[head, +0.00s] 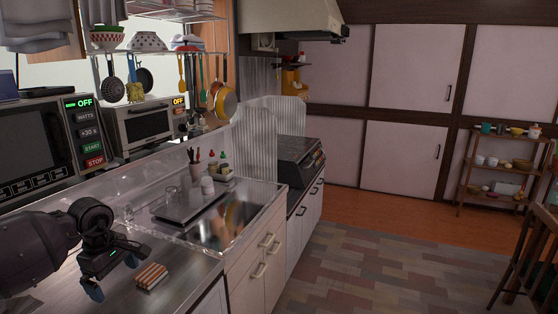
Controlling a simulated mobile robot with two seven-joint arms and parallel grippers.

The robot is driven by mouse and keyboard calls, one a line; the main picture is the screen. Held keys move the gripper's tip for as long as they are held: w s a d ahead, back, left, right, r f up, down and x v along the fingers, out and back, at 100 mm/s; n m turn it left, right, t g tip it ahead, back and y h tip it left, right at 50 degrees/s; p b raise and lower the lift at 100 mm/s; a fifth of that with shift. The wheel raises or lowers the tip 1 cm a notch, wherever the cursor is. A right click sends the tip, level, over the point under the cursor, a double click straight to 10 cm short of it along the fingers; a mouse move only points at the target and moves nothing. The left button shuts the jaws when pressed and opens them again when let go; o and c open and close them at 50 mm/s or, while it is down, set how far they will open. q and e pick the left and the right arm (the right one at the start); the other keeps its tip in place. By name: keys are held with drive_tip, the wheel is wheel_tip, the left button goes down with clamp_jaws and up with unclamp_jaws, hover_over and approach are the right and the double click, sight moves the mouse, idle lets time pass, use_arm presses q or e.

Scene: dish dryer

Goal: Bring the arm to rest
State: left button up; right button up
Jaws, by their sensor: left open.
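My left gripper (112,280) comes in from the left, low over the metal counter. Its blue-tipped fingers are apart, and nothing shows between them. My right gripper does not show.
The sink (232,222) with a clear rim is right of the gripper. A tray (188,204) and bottles stand beside it. A microwave (40,150) and toaster oven (150,123) stand behind. Utensils hang above. The floor (370,270) is clear.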

use_arm(q)
drive_tip(key=w+d+r+n+t+h, duration=0.1)
drive_tip(key=d+r+n+t+h, duration=0.4)
drive_tip(key=d+n+h, duration=0.45)
drive_tip(key=w+d+r+n+t+h, duration=0.2)
drive_tip(key=d+r+n+t+h, duration=0.35)
drive_tip(key=d+n, duration=0.65)
drive_tip(key=s+a+f+n+t+y, duration=0.35)
drive_tip(key=f+n+y, duration=0.35)
drive_tip(key=n, duration=0.6)
drive_tip(key=s+a+f+n+t+y, duration=0.25)
drive_tip(key=s+f+n+y, duration=0.2)
drive_tip(key=f+n, duration=0.55)
drive_tip(key=s+a+f+n+g+y, duration=0.2)
drive_tip(key=s+f+n, duration=0.4)
drive_tip(key=s, duration=0.6)
drive_tip(key=s+a+f+n+g+y, duration=0.2)
drive_tip(key=s+a+f+n+g, duration=0.1)
drive_tip(key=s+f, duration=0.7)
drive_tip(key=s+n+g, duration=0.1)
drive_tip(key=s+n, duration=0.1)
drive_tip(key=shift+s+n, duration=0.35)
drive_tip(key=shift+a, duration=0.1)
